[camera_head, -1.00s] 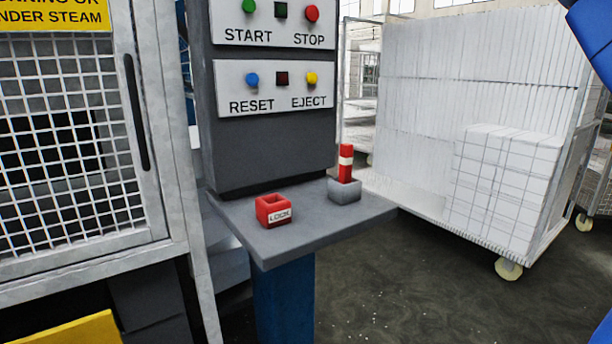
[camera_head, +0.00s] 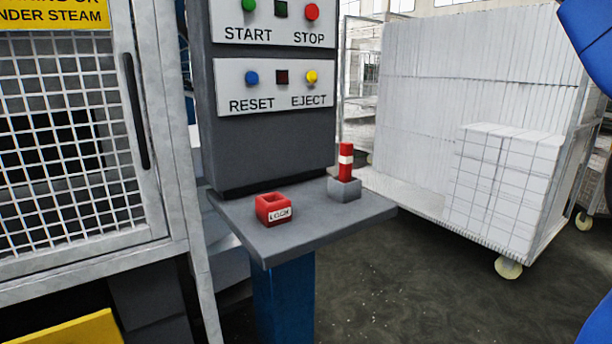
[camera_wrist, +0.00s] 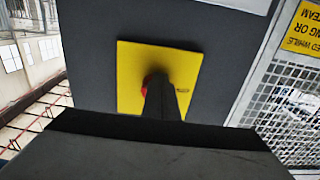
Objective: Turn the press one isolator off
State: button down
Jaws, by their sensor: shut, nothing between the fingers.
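The isolator shows in the wrist view as a yellow square plate (camera_wrist: 190,62) on a dark grey panel, with a red part (camera_wrist: 147,79) near its middle. My gripper (camera_wrist: 160,88) is shut and empty; its dark fingers reach up over the plate and hide most of the red part. I cannot tell whether the fingers touch it, nor which way the handle is turned. A small marking at the plate's right is too blurred to read. Neither the isolator nor my gripper is in the head view.
In the head view a grey console (camera_head: 262,150) carries START, STOP, RESET and EJECT buttons. Its shelf (camera_head: 300,232) holds a red lock box (camera_head: 272,209) and a grey block with a red-and-white tag (camera_head: 345,188). A mesh guard (camera_head: 70,140) stands left, a loaded trolley (camera_head: 470,110) right.

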jog(key=shift+w+d, duration=0.3)
jog(key=shift+d, duration=0.05)
dwell(0.7)
jog(key=shift+f, duration=0.15)
dwell(0.3)
jog(key=shift+s+d+f, duration=0.1)
jog(key=shift+f, duration=0.15)
jog(key=v, duration=0.5)
jog(key=shift+s+d, duration=0.2)
jog(key=shift+s, duration=0.1)
jog(key=a+x, duration=0.1)
jog(key=x, duration=0.5)
jog(key=shift+s+f, duration=0.2)
jog(key=shift+s, duration=0.1)
dwell(0.5)
